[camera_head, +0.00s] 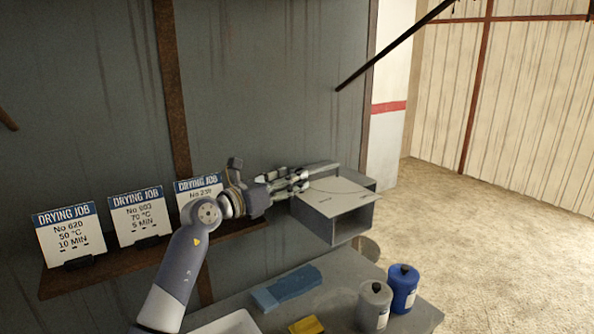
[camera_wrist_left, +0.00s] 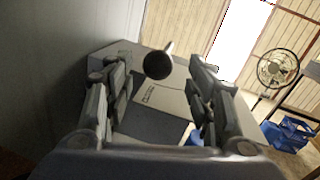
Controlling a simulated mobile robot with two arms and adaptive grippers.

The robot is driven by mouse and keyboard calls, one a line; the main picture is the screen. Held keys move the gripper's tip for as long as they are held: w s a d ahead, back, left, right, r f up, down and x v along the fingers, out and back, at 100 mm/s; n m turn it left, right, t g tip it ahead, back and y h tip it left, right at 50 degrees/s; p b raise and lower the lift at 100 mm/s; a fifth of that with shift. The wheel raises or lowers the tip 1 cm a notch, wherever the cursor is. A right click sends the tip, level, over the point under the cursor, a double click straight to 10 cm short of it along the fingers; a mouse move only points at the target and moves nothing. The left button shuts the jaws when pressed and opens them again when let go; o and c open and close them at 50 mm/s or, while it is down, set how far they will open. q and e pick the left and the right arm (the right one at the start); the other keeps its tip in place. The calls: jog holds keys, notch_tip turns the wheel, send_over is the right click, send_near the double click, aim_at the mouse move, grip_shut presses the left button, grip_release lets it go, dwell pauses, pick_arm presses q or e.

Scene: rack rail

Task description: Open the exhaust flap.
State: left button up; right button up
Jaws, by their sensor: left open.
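A grey box-shaped duct (camera_head: 372,214) with an open front is fixed at the wall, right of centre in the head view. A pale flat plate (camera_head: 345,197), which looks like the exhaust flap, lies across its top; the plate also shows in the left wrist view (camera_wrist_left: 165,96). A dark round knob (camera_wrist_left: 158,65) on a pale rod stands between my left gripper's fingers in the wrist view. My left gripper (camera_head: 304,180) is open at the duct's upper left edge, its fingers on either side of the knob. I cannot tell whether they touch it. My right gripper is not in view.
Several drying job cards (camera_head: 68,234) stand on a rusty shelf (camera_head: 110,267) at left. Below the duct, a grey table (camera_head: 335,297) holds a blue cloth-like item (camera_head: 287,288), a grey bottle (camera_head: 374,305) and a blue bottle (camera_head: 403,289). A dark bar (camera_head: 390,54) slants across the upper right.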

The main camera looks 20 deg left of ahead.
pick_arm(q)
jog(key=x, duration=0.2)
jog(key=shift+w+p, duration=0.3)
jog(key=shift+w, duration=0.15)
jog(key=shift+d, duration=0.1)
jog(key=shift+w+f, duration=0.1)
jog(key=c, duration=0.3)
grip_shut()
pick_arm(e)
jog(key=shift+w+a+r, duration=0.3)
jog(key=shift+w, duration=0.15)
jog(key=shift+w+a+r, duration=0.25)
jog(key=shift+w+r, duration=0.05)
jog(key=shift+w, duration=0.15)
